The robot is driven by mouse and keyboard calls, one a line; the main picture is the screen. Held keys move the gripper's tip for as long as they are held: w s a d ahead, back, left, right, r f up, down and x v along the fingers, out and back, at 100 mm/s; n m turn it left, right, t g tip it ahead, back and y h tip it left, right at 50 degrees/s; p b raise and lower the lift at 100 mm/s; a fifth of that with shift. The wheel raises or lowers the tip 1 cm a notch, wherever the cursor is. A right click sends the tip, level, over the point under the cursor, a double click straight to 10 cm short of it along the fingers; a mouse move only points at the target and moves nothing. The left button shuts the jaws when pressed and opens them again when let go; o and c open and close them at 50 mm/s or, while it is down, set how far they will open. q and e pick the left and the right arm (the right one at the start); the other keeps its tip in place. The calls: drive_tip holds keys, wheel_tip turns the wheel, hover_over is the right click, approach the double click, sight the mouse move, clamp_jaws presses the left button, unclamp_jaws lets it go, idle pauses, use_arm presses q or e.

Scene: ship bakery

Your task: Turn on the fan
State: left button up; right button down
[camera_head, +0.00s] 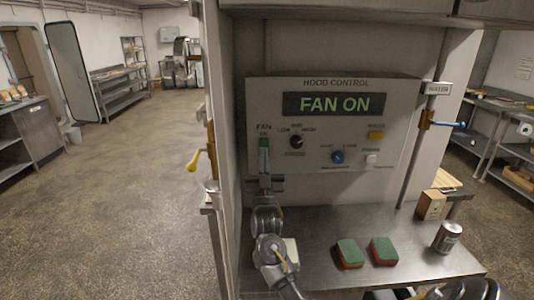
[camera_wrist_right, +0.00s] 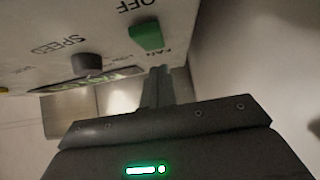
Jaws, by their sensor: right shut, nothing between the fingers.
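The hood control panel (camera_head: 390,95) hangs upright on the wall, and its display (camera_head: 334,104) reads "FAN ON". The green fan switch (camera_head: 264,143) is at the panel's left, under the label "FAN". It also shows in the right wrist view (camera_wrist_right: 147,36), close in front of the fingers. My right gripper (camera_head: 264,172) is shut and empty, just below the switch. Its closed fingers (camera_wrist_right: 162,75) point at the panel near the switch; I cannot tell whether they touch it. My left gripper is not in view.
Below the panel, a metal counter (camera_head: 318,238) holds two green-topped sponges (camera_head: 350,252) (camera_head: 383,250), a can (camera_head: 447,237) and a cardboard box (camera_head: 431,204). A black speed knob (camera_head: 296,141) and a blue knob (camera_head: 338,157) are right of the switch. A yellow-handled lever (camera_head: 194,160) is left. Open floor lies left.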

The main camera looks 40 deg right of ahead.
drive_tip(key=s+a+f+b, duration=0.4)
drive_tip(key=s+a+f, duration=0.1)
drive_tip(key=s, duration=0.3)
drive_tip(key=shift+s+f+b, duration=0.15)
drive_tip(key=shift+f+b, duration=0.15)
drive_tip(key=shift+a, duration=0.1)
